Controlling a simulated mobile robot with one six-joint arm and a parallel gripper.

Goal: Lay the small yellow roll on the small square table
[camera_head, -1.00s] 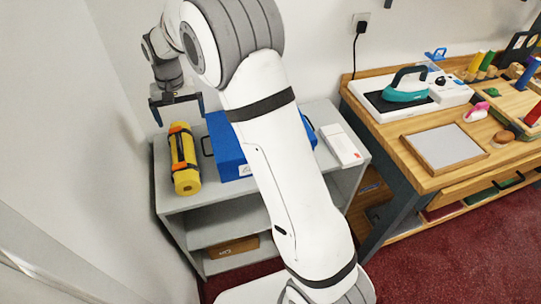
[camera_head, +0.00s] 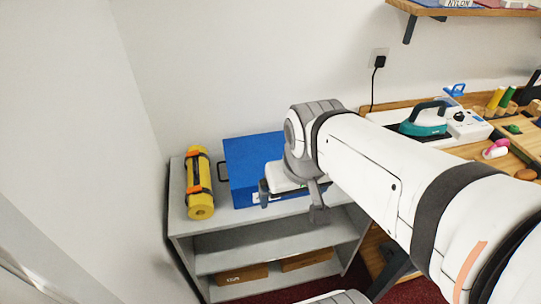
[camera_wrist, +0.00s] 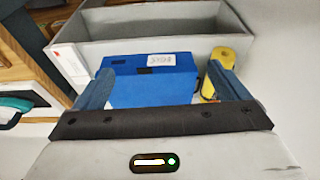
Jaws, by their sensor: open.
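A small yellow roll (camera_head: 497,98) stands upright beside a green one at the back of the wooden bench. A larger yellow roll with orange bands (camera_head: 200,195) lies on the grey shelf unit; it also shows in the wrist view (camera_wrist: 226,57), partly behind a finger. My gripper (camera_head: 290,200) is open and empty at the front of the blue case (camera_head: 250,155), right of the larger roll. In the wrist view my gripper (camera_wrist: 163,90) has its fingers apart, with the blue case beyond them. I see no small square table that I can identify.
The grey shelf unit (camera_head: 215,229) holds the blue case and has brown boxes (camera_head: 243,274) below. On the bench are a teal iron (camera_head: 425,120) and a pink object (camera_head: 496,149). My arm covers much of the bench. A wall shelf (camera_head: 470,10) hangs above.

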